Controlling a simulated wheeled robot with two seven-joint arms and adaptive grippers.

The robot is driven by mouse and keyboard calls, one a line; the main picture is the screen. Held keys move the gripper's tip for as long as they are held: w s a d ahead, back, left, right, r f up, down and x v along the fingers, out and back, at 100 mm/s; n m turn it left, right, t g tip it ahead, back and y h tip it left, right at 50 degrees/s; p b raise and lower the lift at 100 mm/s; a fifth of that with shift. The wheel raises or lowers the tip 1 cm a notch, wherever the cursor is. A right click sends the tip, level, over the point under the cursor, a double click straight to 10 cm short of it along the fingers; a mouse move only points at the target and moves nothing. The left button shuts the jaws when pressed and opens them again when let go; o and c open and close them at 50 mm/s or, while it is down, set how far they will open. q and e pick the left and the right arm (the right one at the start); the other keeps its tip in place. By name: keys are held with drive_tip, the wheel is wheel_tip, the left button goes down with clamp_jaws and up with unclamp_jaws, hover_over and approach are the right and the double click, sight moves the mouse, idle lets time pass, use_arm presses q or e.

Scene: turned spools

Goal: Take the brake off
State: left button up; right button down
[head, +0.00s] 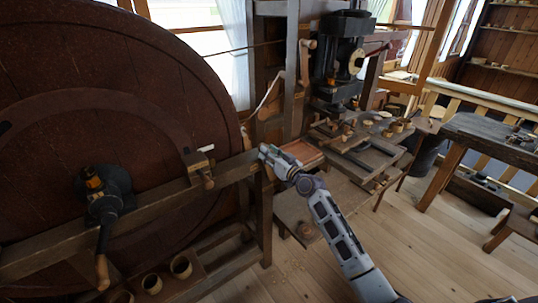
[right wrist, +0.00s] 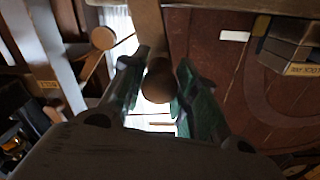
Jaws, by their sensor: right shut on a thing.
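My right gripper (head: 267,154) is at the end of the wooden beam in front of the big wheel. In the right wrist view its dark green fingers (right wrist: 160,85) stand on either side of a round wooden knob (right wrist: 158,82) and are shut on it. A pale wooden bar runs up from this knob. In the head view the gripper hides the knob. I cannot read whether a label marks it as the brake. My left gripper is not in view.
The large dark red wheel (head: 90,60) fills the left, with a crank handle (head: 103,270) in front. A small labelled block (head: 199,165) sits on the beam. A machine (head: 345,60) and a bench with turned pieces stand behind. The wooden floor (head: 420,255) at right front is clear.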

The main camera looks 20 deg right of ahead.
drive_tip(key=shift+w+d+r+m+b, duration=0.15)
drive_tip(key=shift+d+m+b, duration=0.15)
drive_tip(key=shift+d, duration=0.15)
drive_tip(key=shift+w+d+m+b, duration=0.15)
drive_tip(key=shift+d+m, duration=0.15)
drive_tip(key=shift+d, duration=0.15)
drive_tip(key=w+d+m+b, duration=0.3)
drive_tip(key=d+m, duration=0.3)
drive_tip(key=d, duration=0.3)
drive_tip(key=shift+w+f+b, duration=0.15)
drive_tip(key=shift+f+b, duration=0.2)
drive_tip(key=shift+b, duration=0.45)
drive_tip(key=c, duration=1.4)
unclamp_jaws()
drive_tip(key=o, duration=0.3)
drive_tip(key=shift+d+f, duration=0.1)
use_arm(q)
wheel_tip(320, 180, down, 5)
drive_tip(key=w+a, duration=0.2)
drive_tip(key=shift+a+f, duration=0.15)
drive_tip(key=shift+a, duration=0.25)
use_arm(e)
drive_tip(key=shift+v, duration=6)
